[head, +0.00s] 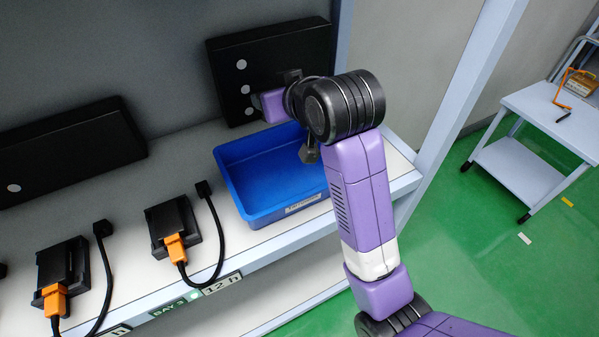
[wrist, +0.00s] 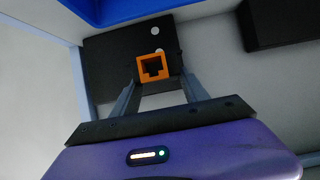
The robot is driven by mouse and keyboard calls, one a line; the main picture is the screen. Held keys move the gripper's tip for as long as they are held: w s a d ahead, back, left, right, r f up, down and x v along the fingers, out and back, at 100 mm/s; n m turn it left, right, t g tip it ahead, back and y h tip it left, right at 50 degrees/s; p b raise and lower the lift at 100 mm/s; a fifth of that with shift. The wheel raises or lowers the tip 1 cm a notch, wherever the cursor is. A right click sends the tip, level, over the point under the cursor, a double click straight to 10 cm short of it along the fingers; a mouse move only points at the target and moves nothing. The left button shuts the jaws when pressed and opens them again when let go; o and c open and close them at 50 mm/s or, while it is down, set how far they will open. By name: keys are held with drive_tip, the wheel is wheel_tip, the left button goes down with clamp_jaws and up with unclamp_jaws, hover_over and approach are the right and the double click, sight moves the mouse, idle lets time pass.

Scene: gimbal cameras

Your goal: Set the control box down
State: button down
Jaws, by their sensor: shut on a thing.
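My gripper (wrist: 161,86) is shut on the control box (wrist: 153,67). In the wrist view, an orange square frame with a notched dark opening shows at its fingertips. The box's dark body cannot be told apart from the black panel (wrist: 107,61) behind it. In the head view, my gripper (head: 269,104) is in front of that panel (head: 285,52), above the back of the shelf (head: 185,165). The held box is not clear in the head view, where my wrist covers part of that area.
A blue bin (head: 225,165) sits on the shelf just below my gripper, near the right post (head: 465,85). Two black units (head: 172,221) with orange plugs and black cables are at front left. Another black panel (head: 70,150) is at back left. A white cart (head: 560,115) stands far right.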

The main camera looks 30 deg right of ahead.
sight(280, 173)
wheel_tip(280, 173, down, 20)
drive_tip(key=shift+a+r+p, duration=0.1)
drive_tip(key=shift+r+p, duration=0.15)
drive_tip(key=shift+p, duration=0.15)
idle(0.3)
drive_tip(key=c, duration=0.6)
unclamp_jaws()
drive_tip(key=shift+f, duration=0.15)
drive_tip(key=v, duration=1.2)
drive_tip(key=shift+w+b, duration=0.1)
drive_tip(key=shift+b, duration=0.3)
